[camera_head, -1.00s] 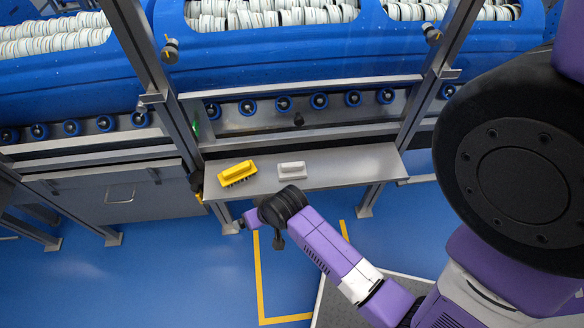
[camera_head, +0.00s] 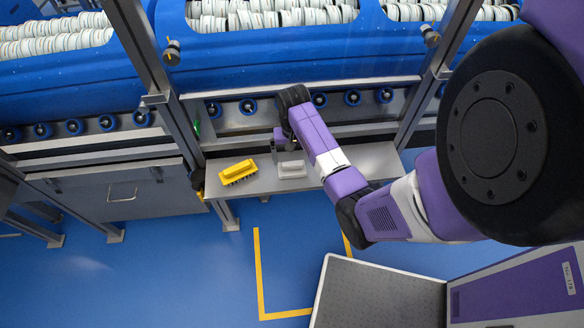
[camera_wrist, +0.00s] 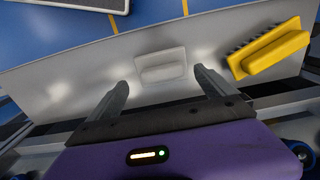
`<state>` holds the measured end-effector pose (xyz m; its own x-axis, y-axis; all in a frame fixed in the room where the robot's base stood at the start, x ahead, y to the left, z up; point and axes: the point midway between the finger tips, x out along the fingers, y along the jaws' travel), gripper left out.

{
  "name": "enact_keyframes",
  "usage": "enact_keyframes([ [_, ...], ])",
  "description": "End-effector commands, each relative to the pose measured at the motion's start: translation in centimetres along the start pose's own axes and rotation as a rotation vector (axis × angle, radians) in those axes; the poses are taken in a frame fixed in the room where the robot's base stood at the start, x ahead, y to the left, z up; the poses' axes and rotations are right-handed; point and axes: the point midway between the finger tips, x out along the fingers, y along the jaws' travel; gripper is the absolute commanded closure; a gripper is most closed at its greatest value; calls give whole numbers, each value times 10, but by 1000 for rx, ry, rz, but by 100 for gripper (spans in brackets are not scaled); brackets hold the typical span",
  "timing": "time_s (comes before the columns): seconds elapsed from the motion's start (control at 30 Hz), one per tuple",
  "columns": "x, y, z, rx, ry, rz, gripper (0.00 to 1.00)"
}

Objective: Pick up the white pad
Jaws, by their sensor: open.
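The white pad (camera_head: 292,170) lies on the grey metal shelf (camera_head: 340,176), to the right of the yellow brush. In the wrist view the pad (camera_wrist: 161,66) shows as a pale block with a raised grip, ahead of and between my two fingers. My gripper (camera_wrist: 162,83) is open and empty there, its fingers apart on either side of the pad's line. In the head view my gripper (camera_head: 287,142) is over the back part of the shelf, just behind the pad. The arm hides part of the shelf's back edge.
A yellow brush (camera_head: 238,172) with dark bristles lies left of the pad; it also shows at the right in the wrist view (camera_wrist: 268,50). Metal posts (camera_head: 160,90) flank the shelf. Blue tubs (camera_head: 270,60) of white discs stand behind, above blue rollers (camera_head: 248,107).

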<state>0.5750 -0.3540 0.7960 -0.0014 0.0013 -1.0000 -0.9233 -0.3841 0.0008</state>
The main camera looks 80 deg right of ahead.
Motion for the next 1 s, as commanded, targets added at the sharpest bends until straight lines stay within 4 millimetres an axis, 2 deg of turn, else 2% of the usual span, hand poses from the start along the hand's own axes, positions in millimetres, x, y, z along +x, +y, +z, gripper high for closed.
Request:
enact_keyframes([
  [0.3, 39, -2, -3, 0, 0, 0, 5],
  [0.63, 46, -3, -3, 0, 2, -1, 5],
  [0.9, 46, -3, -3, -1, 2, -1, 58],
  [1.0, 45, -3, -3, -1, 2, -1, 74],
])
